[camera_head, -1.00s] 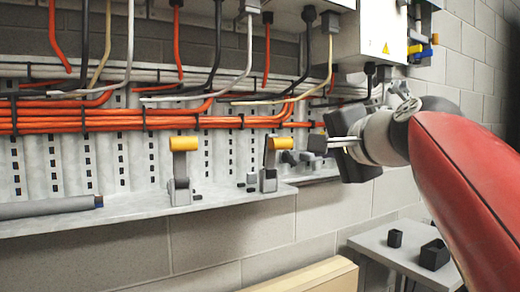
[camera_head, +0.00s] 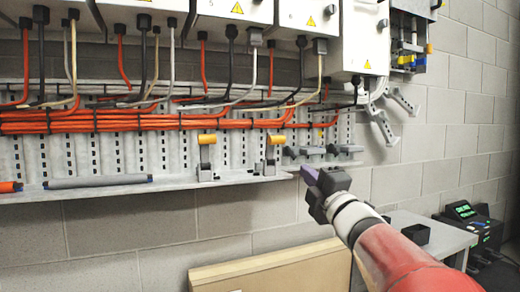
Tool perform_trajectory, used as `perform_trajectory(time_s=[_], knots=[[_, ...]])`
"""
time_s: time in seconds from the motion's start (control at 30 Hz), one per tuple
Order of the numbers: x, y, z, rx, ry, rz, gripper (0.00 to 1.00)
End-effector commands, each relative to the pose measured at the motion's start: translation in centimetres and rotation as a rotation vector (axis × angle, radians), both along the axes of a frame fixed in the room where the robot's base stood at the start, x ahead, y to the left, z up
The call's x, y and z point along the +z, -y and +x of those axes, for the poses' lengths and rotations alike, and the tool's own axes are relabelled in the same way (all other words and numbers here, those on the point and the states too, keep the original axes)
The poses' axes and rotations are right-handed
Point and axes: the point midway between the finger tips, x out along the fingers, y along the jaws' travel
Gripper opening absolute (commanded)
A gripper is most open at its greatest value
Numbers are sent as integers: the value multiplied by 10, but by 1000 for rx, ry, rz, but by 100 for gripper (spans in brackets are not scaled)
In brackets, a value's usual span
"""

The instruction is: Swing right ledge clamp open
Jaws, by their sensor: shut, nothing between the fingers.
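The right ledge clamp (camera_head: 271,158) stands on the right end of the metal ledge (camera_head: 130,186). Its grey lever points up, with a yellow grip (camera_head: 275,139) on top. A similar left clamp (camera_head: 206,160) stands further left, its lever also upright with a yellow grip. My gripper (camera_head: 309,175) is to the right of the right clamp and slightly lower, at about the ledge's end. It points up and left, is shut and holds nothing. A gap shows between it and the clamp in the picture; the depth between them is hard to tell.
Orange cables (camera_head: 100,121) and hanging leads run above the ledge, below white boxes (camera_head: 235,12). Grey fittings (camera_head: 320,152) sit behind, right of the clamp. A grey tube (camera_head: 98,181) lies on the ledge. A wooden box (camera_head: 265,268) and a small table (camera_head: 440,236) stand below.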

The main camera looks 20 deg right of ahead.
Motion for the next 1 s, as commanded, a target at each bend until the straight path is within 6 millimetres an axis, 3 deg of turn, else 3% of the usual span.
perform_trajectory(time_s=[0.53,0.73,1.0], knots=[[41,-3,100,0,1,4,0],[47,-4,117,-1,2,5,0],[48,-4,120,-2,1,6,0]])
